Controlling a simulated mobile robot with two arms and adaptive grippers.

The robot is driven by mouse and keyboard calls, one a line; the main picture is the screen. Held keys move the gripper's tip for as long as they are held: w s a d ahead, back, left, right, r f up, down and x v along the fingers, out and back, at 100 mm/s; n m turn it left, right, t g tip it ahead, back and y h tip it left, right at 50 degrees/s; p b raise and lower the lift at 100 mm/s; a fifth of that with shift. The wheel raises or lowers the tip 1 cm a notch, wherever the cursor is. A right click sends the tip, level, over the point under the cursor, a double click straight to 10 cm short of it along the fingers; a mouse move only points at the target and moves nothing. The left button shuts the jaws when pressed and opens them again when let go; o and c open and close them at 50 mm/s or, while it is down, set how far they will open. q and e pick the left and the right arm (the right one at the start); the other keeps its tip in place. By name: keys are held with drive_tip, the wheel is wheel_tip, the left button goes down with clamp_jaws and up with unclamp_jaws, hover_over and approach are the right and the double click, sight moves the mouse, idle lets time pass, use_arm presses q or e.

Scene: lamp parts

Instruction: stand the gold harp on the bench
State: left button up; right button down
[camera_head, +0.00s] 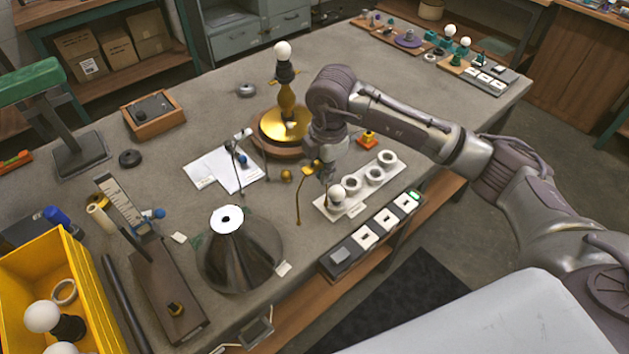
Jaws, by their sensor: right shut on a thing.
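The gold harp (299,201) is a thin bent gold wire, held over the bench at the middle of the head view. My right gripper (318,172) is shut on it, pointing down, and hides part of the wire. The wire hangs down to the left of the jaws; I cannot tell whether its lower end touches the bench. The bench (345,110) is a long grey surface. My left gripper is not in view.
A lamp with a gold base (272,131) and bulb stands behind the gripper. A white holder with rings (370,176) is to its right. A dark metal shade (243,258) stands front left. White paper (215,168), thin dark wires and a small gold ball (286,175) lie left.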

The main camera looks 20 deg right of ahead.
drive_tip(key=f, duration=0.1)
drive_tip(key=a+f+p, duration=0.1)
drive_tip(key=f, duration=0.1)
drive_tip(key=w+f+p, duration=0.1)
drive_tip(key=f, duration=0.1)
drive_tip(key=shift+a+f, duration=0.15)
drive_tip(key=shift+a, duration=0.2)
drive_tip(key=c, duration=1.8)
unclamp_jaws()
drive_tip(key=shift+f, duration=0.15)
drive_tip(key=o, duration=0.5)
